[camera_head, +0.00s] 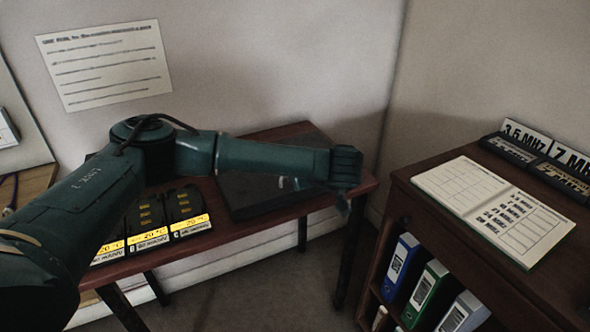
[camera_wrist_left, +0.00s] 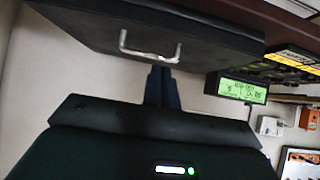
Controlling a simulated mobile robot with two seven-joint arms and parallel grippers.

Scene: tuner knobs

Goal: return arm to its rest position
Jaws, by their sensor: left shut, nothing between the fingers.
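My left arm comes in from the left and reaches across the wooden table (camera_head: 205,240) in the head view. My left gripper (camera_head: 344,207) is at the arm's far end, over the table's right end. In the left wrist view the gripper (camera_wrist_left: 161,88) is shut, its dark fingers together with nothing between them. A dark box with a metal handle (camera_wrist_left: 150,57) lies beyond the fingertips in that view. I cannot tell whether the fingers touch it. My right gripper is not in view.
Dark panels with yellow labels (camera_head: 186,226) stand on the table, partly behind my arm. A brown cabinet (camera_head: 430,215) at right holds an open book (camera_head: 497,208), frequency signs (camera_head: 560,158) and binders (camera_head: 425,290). A green display (camera_wrist_left: 242,90) shows in the wrist view.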

